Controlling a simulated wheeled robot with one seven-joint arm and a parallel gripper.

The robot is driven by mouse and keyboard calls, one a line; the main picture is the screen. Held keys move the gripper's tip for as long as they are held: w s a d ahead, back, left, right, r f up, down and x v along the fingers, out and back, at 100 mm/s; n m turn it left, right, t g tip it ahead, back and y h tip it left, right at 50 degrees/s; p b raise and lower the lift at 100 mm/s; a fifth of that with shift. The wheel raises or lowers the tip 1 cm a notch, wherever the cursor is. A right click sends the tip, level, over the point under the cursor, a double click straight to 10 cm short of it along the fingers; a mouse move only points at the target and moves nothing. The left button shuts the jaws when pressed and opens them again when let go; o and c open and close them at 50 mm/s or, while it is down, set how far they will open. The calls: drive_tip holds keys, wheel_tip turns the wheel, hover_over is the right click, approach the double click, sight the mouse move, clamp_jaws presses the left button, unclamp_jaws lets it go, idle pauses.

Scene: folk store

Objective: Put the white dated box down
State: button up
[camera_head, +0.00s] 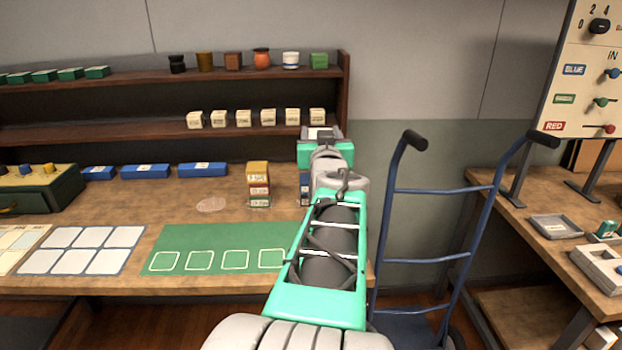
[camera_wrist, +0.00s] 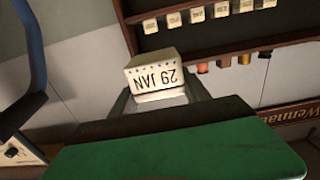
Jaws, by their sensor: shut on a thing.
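The white dated box (camera_wrist: 155,77) shows in the wrist view, cream-white with "29 JAN" on its face, upside down in the picture. My gripper (camera_wrist: 158,93) is shut on it, with a dark finger on each side. In the head view my gripper (camera_head: 320,134) is at the end of my green arm, in front of the right end of the shelves and above the back of the wooden table (camera_head: 215,185). The held box is mostly hidden there by my arm.
Several similar cream boxes (camera_head: 241,118) line the lower shelf, with pots above. A coloured stack (camera_head: 258,184), blue boxes (camera_head: 203,169), a clear disc (camera_head: 211,204), a green mat (camera_head: 205,244) and a white-squared mat (camera_head: 85,249) occupy the table. A blue hand truck (camera_head: 427,190) stands right.

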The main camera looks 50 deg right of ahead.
drive_tip(key=shift+w+a+f, duration=0.1)
drive_tip(key=shift+w+f, duration=0.05)
drive_tip(key=shift+f, duration=0.5)
drive_tip(key=shift+w+f, duration=0.1)
drive_tip(key=shift+f, duration=0.5)
drive_tip(key=w+d+f+p, duration=0.1)
drive_tip(key=w+d+f, duration=0.8)
drive_tip(key=shift+w+d, duration=0.1)
drive_tip(key=shift+w, duration=0.05)
drive_tip(key=f, duration=0.3)
drive_tip(key=shift+w+d+f, duration=0.35)
drive_tip(key=shift+w+f, duration=0.05)
drive_tip(key=shift+r, duration=0.1)
drive_tip(key=shift+f+b, duration=0.25)
drive_tip(key=shift+b, duration=0.15)
drive_tip(key=o, duration=1)
drive_tip(key=shift+c, duration=0.2)
drive_tip(key=o, duration=0.5)
